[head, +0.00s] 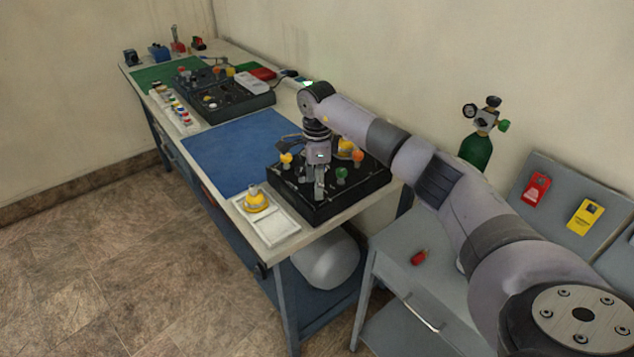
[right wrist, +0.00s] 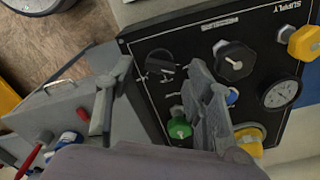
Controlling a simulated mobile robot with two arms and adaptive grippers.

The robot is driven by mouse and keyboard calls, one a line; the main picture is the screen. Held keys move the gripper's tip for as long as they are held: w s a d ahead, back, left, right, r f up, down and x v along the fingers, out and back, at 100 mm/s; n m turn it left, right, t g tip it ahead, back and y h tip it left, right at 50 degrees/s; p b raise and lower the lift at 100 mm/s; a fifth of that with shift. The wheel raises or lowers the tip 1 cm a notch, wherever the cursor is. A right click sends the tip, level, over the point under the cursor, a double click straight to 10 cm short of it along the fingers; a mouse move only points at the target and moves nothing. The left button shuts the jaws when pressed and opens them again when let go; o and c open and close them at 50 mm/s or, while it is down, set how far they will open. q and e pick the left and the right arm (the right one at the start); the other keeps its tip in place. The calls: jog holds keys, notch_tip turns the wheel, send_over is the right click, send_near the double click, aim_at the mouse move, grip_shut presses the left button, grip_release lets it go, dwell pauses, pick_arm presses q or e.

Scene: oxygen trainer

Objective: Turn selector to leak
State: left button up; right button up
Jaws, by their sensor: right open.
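The black trainer panel (head: 345,208) lies on the right end of the bench and fills the middle of the right wrist view (right wrist: 205,25). It carries a round dark dial (right wrist: 158,64) with pale markings, too small to read, and a black many-sided knob (right wrist: 235,62). I cannot tell for certain which is the selector. My right gripper (head: 319,188) points down over the panel. In the right wrist view my right gripper (right wrist: 155,100) is open, its fingers wide apart on either side of the dial area, with nothing held. My left gripper is in neither view.
The panel also bears a green knob (right wrist: 180,128), a yellow knob (right wrist: 303,42) and a gauge (right wrist: 280,92). A white tray (head: 284,228) with a yellow part (head: 256,200) sits beside it. A blue mat (head: 225,155) is clear. A green cylinder (head: 476,150) stands behind.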

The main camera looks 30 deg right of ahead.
jog(key=shift+f, duration=0.7)
jog(key=shift+c, duration=0.5)
grip_shut()
